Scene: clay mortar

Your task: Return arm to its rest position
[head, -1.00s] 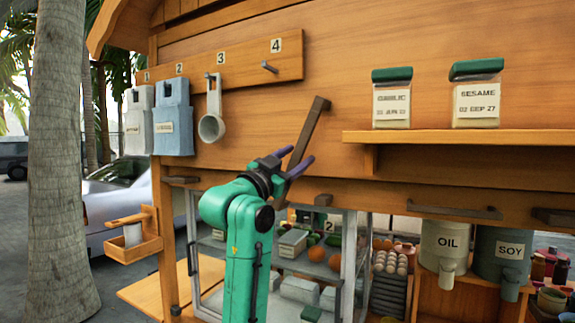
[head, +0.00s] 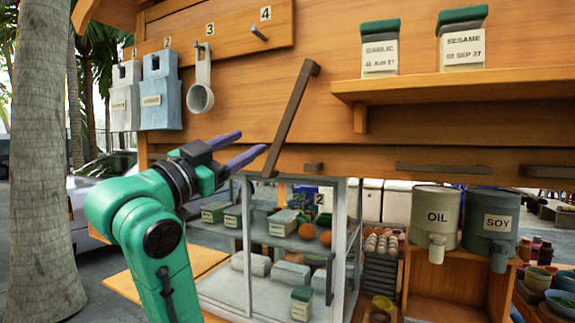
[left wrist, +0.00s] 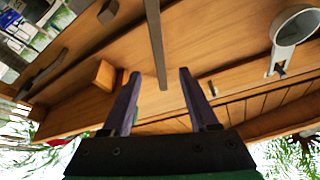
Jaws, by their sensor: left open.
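My left gripper (head: 252,142) is raised in front of the stall's wooden wall, on my green left arm. Its two purple fingers point right and are spread apart with nothing between them. The tips show just left of the lower part of a slanted dark bar (head: 290,118). In the left wrist view my left gripper (left wrist: 159,74) is open, and the dark bar (left wrist: 155,40) appears beyond the gap between its fingers. I cannot tell the exact distance to the bar. My right gripper is not in view.
A white ladle (head: 201,97) and two hanging pouches (head: 161,95) are on the peg board above left. A glass case (head: 250,280) stands below. A shelf (head: 460,83) with jars juts out at right. OIL (head: 433,210) and SOY (head: 491,222) containers stand lower right.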

